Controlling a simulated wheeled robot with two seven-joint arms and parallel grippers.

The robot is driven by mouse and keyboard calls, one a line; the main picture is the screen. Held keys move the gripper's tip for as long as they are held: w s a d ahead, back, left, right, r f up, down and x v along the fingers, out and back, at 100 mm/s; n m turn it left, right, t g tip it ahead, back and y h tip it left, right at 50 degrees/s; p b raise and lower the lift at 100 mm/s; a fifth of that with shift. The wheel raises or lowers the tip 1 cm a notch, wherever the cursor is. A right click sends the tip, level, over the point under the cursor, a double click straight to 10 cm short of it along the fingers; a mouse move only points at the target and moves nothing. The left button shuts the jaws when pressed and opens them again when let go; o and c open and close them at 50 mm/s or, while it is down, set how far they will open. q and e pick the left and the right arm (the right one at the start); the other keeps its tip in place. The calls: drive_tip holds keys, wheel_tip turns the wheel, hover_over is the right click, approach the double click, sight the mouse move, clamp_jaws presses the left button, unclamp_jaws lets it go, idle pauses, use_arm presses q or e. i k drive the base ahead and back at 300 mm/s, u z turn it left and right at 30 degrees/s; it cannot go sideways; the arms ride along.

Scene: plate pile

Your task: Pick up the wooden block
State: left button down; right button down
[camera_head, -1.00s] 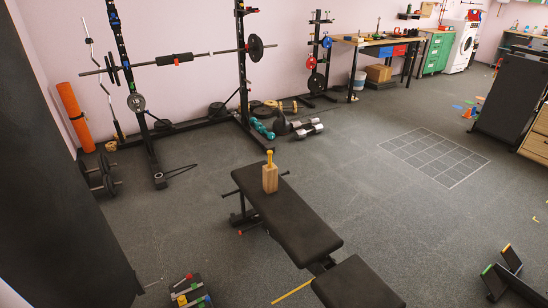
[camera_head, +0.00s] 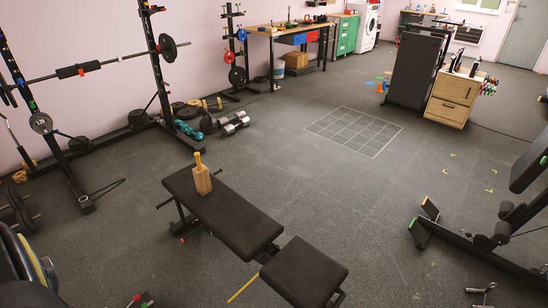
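The wooden block (camera_head: 202,181) stands upright on the far end of the black padded flat bench (camera_head: 237,222). It is light tan, and a yellow handle-like piece (camera_head: 198,160) sticks up from its top. Whether that piece is fixed to the block or a separate thing set in it, I cannot tell. Nothing touches the block apart from the bench under it and the yellow piece. Neither of my grippers is in view.
A barbell rack (camera_head: 165,75) stands at the left, with dumbbells (camera_head: 236,121) on the floor near it. A workbench (camera_head: 265,32) is behind. A wooden cabinet (camera_head: 453,98) stands at the back right, a black exercise machine (camera_head: 490,235) at the right. Open floor lies between.

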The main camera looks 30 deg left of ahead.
sight(202, 179)
drive_tip(key=z, duration=0.8)
drive_tip(key=i, duration=3)
drive_tip(key=u, duration=2.45)
drive_tip(key=i, duration=2.55)
drive_tip(key=u, duration=3.15)
drive_tip(key=k, duration=0.2)
drive_tip(key=z, duration=0.45)
